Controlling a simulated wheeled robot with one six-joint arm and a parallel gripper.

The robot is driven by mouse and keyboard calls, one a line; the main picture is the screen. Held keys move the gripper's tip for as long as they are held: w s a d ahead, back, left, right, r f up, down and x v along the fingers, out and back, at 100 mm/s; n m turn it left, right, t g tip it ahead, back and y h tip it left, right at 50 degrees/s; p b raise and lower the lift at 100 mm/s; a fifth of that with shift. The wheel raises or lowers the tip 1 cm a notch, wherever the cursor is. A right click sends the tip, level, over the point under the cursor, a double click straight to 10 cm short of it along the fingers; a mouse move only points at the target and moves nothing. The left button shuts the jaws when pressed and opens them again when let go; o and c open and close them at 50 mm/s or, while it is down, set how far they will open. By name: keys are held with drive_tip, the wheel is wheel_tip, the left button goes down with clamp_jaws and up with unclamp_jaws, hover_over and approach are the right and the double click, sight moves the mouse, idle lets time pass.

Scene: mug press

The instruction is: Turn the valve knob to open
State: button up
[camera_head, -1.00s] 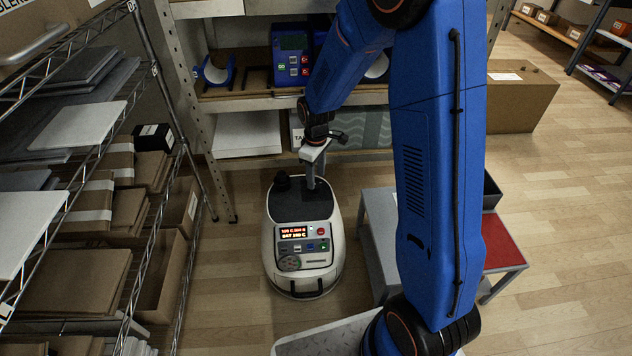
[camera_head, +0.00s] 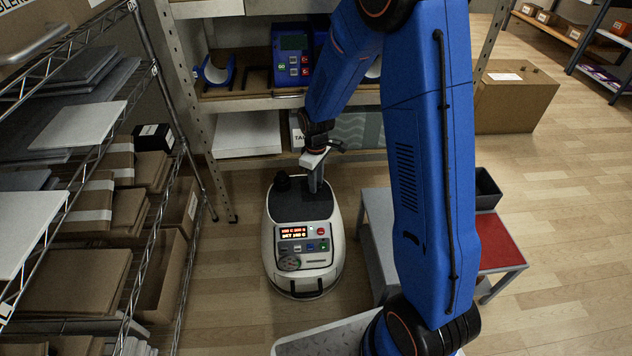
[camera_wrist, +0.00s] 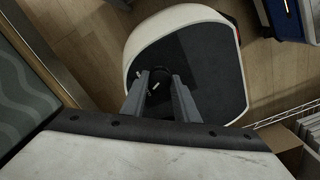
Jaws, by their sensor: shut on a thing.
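A white floor machine (camera_head: 303,250) with a dark top and a lit front panel stands on the wood floor in the head view. Its dark top (camera_wrist: 205,75) fills the middle of the wrist view. My gripper (camera_head: 316,188) reaches down to the rear of this top. In the wrist view my gripper (camera_wrist: 160,90) has its two grey fingers on either side of a round dark valve knob (camera_wrist: 158,77) with a small white mark, and is shut on it. The fingers hide the knob's sides. In the head view the knob is hidden behind my gripper.
A black cap (camera_head: 282,182) stands on the machine's top, left of my gripper. A shelf with a blue device (camera_head: 292,55) is behind. A wire rack (camera_head: 150,190) with boxes is left. A grey and red table (camera_head: 500,245) is right.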

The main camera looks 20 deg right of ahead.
drive_tip(key=m, duration=0.4)
drive_tip(key=shift+m, duration=3)
drive_tip(key=o, duration=1.1)
drive_tip(key=shift+c, duration=0.2)
wheel_tip(320, 180, up, 17)
drive_tip(key=shift+r, duration=0.2)
